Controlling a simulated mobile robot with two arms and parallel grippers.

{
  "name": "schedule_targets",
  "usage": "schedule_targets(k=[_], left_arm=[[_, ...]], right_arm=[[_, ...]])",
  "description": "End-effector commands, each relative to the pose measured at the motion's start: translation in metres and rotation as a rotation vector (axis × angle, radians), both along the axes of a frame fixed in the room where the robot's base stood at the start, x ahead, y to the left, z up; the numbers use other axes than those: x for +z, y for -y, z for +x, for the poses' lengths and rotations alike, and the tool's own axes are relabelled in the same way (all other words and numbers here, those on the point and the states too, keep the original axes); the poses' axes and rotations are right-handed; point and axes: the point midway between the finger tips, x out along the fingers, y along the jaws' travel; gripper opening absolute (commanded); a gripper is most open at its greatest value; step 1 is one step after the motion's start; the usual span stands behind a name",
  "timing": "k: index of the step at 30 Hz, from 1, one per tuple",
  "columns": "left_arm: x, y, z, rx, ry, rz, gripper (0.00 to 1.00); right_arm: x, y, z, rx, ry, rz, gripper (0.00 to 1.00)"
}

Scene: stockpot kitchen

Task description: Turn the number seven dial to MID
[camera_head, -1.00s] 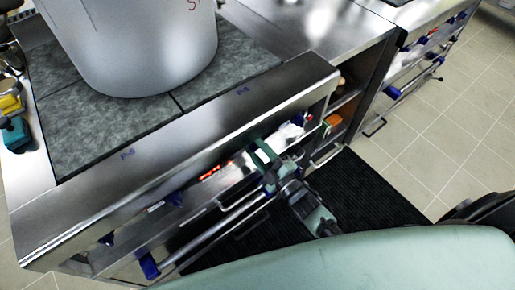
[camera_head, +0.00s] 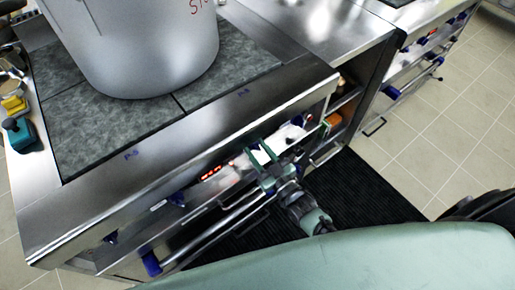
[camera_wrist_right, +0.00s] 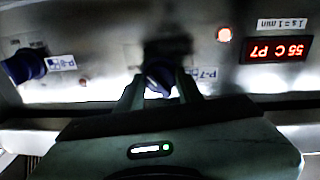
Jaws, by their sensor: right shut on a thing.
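The number seven dial (camera_wrist_right: 156,80) is a dark blue knob on the steel front panel. A tag reading P-7 (camera_wrist_right: 204,74) sits beside it in the right wrist view. My right gripper (camera_wrist_right: 160,90) has its two green fingers on either side of the dial and is shut on it. In the head view my right gripper (camera_head: 261,158) reaches the cooker's front panel, and its fingers hide the dial there. The red display (camera_wrist_right: 275,49) reads 55 C P7. I cannot read any MID mark or the dial's setting. My left gripper is not in view.
Another blue knob (camera_wrist_right: 24,65) with a P-8 tag sits to the left in the wrist view. A metal rail (camera_head: 215,226) runs along the cooker front below the panel. A large stockpot (camera_head: 150,50) stands on the grey cooktop (camera_head: 80,140). A dark mat (camera_head: 350,195) covers the floor.

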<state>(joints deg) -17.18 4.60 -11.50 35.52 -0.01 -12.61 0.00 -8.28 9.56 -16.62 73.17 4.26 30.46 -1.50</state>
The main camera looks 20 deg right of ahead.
Motion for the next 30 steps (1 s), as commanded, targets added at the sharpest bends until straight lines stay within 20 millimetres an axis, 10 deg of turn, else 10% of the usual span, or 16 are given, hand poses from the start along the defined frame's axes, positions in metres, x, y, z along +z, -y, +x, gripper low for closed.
schedule_targets(k=[30], left_arm=[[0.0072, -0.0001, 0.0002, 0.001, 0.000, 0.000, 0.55]], right_arm=[[-0.0019, -0.0003, -0.0014, 0.000, -0.145, 0.378, 0.00]])
